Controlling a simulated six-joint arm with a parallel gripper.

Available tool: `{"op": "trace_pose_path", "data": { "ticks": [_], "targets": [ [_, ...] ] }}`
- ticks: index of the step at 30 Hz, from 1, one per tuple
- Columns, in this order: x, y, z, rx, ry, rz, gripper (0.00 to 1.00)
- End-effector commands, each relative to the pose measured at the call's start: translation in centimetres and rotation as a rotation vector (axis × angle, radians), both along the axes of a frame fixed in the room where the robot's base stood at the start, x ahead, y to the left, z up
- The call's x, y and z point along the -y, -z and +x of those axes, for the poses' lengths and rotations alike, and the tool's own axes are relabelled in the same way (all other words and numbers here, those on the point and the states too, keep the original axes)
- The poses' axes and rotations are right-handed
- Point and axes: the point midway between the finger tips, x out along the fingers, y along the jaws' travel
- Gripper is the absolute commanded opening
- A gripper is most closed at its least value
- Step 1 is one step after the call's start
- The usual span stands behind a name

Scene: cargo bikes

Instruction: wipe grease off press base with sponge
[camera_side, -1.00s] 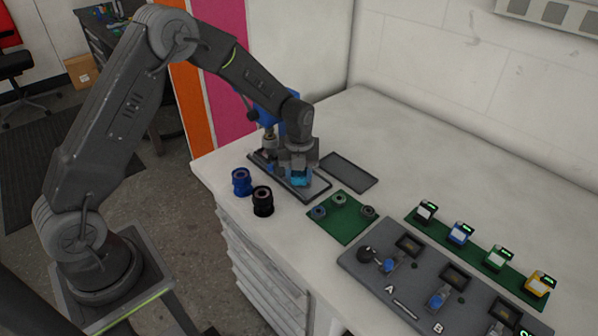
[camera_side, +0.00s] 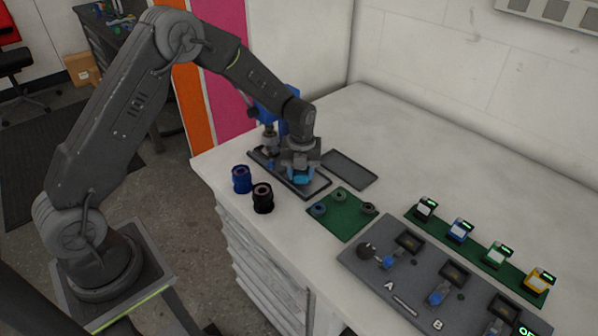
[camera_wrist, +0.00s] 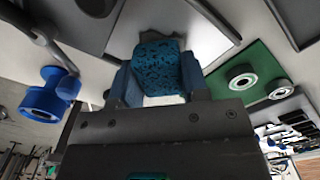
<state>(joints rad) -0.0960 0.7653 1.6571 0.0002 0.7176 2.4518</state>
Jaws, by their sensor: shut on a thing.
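My gripper (camera_side: 302,177) points down over the press base (camera_side: 318,190), a dark flat plate near the table's left edge. It is shut on a blue sponge (camera_wrist: 158,68), which sits between the two fingers in the wrist view. In the side view the sponge is low at the base plate, and I cannot tell whether it touches. The blue press (camera_side: 268,108) stands behind my gripper, partly hidden by my arm. Any grease on the base is hidden or too small to see.
A blue cylinder (camera_side: 241,179) and a black cylinder (camera_side: 263,198) stand close in front of the base. A dark tray (camera_side: 350,169) lies to its right. A green mat (camera_side: 342,222) with several rings is nearer the front. The table's back is clear.

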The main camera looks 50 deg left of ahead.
Motion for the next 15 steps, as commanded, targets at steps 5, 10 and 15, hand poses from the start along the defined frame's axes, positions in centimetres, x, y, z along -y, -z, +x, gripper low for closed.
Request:
{"op": "trace_pose_path", "data": {
  "ticks": [5, 10, 15],
  "targets": [
    [0.0, 0.0, 1.6, 0.0, 0.0, 0.0, 0.23],
    [0.0, -0.1, 2.9, -0.001, 0.0, 0.0, 0.23],
    [0.0, -0.1, 3.3, -0.002, 0.0, -0.001, 0.23]
  ]
}}
